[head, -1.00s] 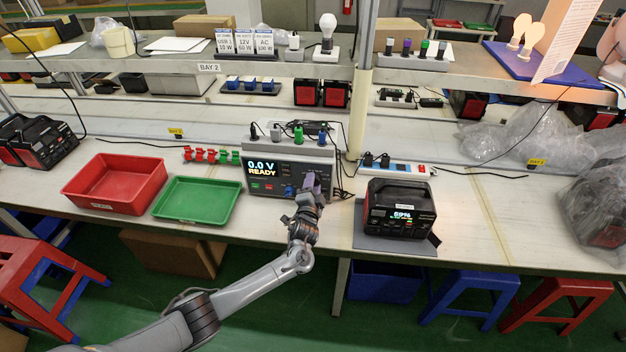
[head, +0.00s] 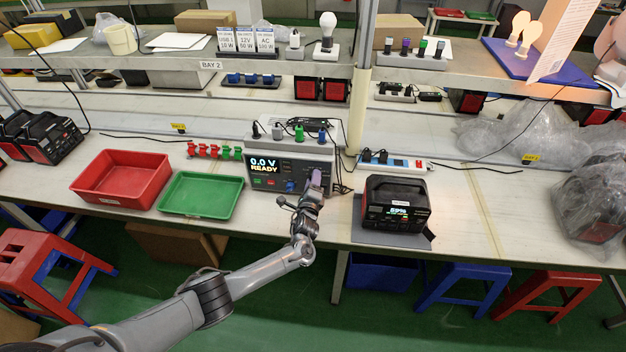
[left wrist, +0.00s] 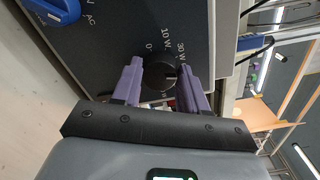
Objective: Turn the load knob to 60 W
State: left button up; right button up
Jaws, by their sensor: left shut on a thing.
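The grey load tester (head: 262,195) stands on the bench, its screen (head: 264,171) reading "0.0 V READY". My left gripper (head: 316,180) is at the right end of its front panel and covers the load knob there. In the left wrist view the black load knob (left wrist: 158,72) sits between the purple fingers of my left gripper (left wrist: 160,82), which are shut on it. Marks "0", "10 W" and "30 W" show around the knob; a 60 W mark is hidden. A short pale line on the knob lies toward the right finger. My right gripper is not in view.
A blue selector knob (left wrist: 55,8) marked "AC" is on the same panel. A power station (head: 397,207) stands on a grey mat right of the tester. A green tray (head: 200,195) and a red bin (head: 121,178) are to the left. Cables lie behind.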

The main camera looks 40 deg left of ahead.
pick_arm(q)
jog(key=shift+m, duration=0.5)
jog(key=o, duration=1.1)
jog(key=shift+c, duration=0.2)
jog(key=shift+s, duration=0.1)
jog(key=p+v, duration=0.4)
jog(key=v, duration=0.6)
jog(key=shift+s+d, duration=0.25)
jog(key=shift+f, duration=0.1)
